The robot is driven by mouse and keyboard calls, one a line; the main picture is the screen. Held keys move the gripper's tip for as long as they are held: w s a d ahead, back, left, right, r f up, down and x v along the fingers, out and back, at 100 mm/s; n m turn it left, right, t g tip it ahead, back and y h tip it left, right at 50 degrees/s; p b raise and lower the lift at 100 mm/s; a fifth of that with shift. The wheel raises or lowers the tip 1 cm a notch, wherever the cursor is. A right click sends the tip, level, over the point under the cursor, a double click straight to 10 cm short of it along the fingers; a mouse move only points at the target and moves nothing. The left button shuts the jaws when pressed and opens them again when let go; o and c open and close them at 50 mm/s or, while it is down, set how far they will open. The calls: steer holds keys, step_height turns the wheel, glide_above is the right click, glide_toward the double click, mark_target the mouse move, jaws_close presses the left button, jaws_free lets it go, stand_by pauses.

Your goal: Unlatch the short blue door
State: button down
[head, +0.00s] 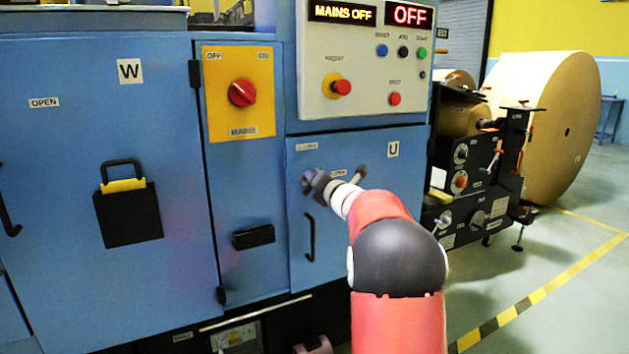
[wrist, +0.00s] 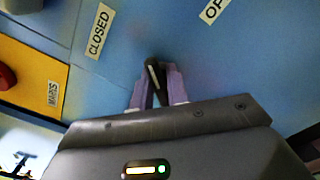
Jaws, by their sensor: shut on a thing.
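The short blue door (head: 334,228), marked U, is at the right of the blue cabinet in the head view and looks closed. It has a black vertical pull handle (head: 310,238) low on its left side. My gripper (head: 313,180) is at the upper left of this door. In the wrist view, my gripper's fingers (wrist: 155,90) are shut on a dark latch lever (wrist: 153,76). A CLOSED label (wrist: 100,31) is above and left of the lever, and a partly cut-off label (wrist: 214,9) is at upper right. The latch's base is hidden by my gripper.
A yellow mains panel with a red knob (head: 242,93) is left of the door. The control panel (head: 363,60) above reads MAINS OFF. A taller door (head: 75,200) marked W is at far left. Black machinery (head: 480,165) and a kraft roll (head: 550,120) stand right.

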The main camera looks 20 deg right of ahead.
steer(key=m, duration=0.3)
steer(key=m+p, duration=0.1)
steer(key=m, duration=0.1)
steer(key=shift+d+f+m, duration=0.15)
steer(key=shift+f+m, duration=0.15)
steer(key=shift+f, duration=0.05)
steer(key=shift+f+m+p, duration=0.25)
steer(key=shift+m+p, duration=0.2)
steer(key=shift+m, duration=1.35)
steer(key=c, duration=1.4)
jaws_free()
steer(key=shift+w, duration=0.1)
steer(key=shift+c, duration=0.2)
